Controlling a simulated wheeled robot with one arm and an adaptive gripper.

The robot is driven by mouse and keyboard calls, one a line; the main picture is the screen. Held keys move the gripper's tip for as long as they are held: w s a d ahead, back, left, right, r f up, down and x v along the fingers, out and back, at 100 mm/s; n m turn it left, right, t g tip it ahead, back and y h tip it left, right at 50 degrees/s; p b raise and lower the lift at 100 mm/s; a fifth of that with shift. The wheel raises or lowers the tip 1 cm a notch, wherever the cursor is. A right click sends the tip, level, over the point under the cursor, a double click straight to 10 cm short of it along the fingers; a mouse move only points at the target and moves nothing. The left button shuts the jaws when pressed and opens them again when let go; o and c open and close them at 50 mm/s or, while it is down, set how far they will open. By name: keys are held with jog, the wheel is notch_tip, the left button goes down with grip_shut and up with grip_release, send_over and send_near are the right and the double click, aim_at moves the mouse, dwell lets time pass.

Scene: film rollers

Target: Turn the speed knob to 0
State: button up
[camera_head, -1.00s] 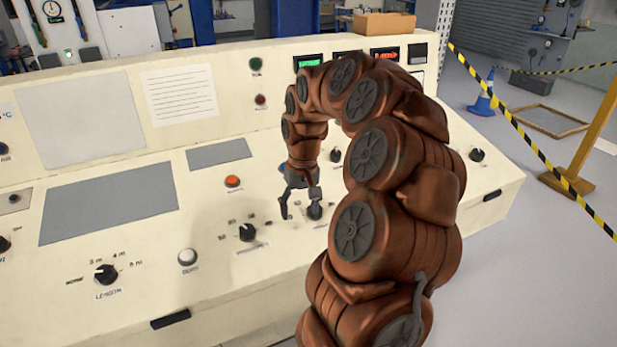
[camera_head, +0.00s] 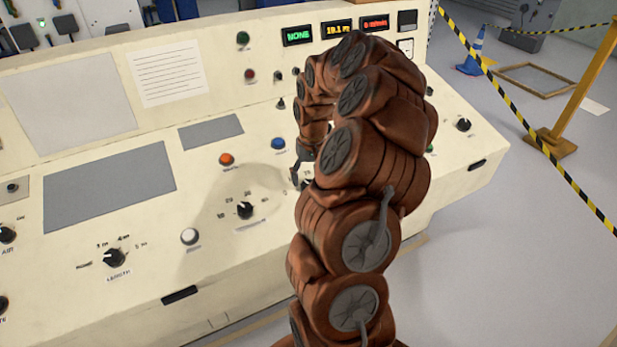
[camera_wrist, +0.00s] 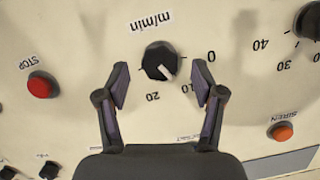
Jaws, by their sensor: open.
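The speed knob (camera_wrist: 160,60) is black, with a white pointer mark, and sits in the wrist view under the label "m/min". Its scale shows 0, 10 and 20, and the mark points between 10 and 20, closer to 10. My gripper (camera_wrist: 161,82) is open and empty, its two dark fingers on either side below the knob in the picture, with visible gaps. I cannot tell their height over the panel. In the head view, my gripper (camera_head: 300,178) is low over the console, and my arm hides most of it and the knob.
A red STOP button (camera_wrist: 40,86) and an orange SIREN button (camera_wrist: 283,131) flank the gripper in the wrist view. In the head view, a blue button (camera_head: 279,143) and another black knob (camera_head: 245,210) are nearby on the console (camera_head: 350,100). Lit displays (camera_head: 339,29) stand behind.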

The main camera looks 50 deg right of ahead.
jog(key=shift+f, duration=0.75)
jog(key=c, duration=1.1)
jog(key=shift+c, duration=0.2)
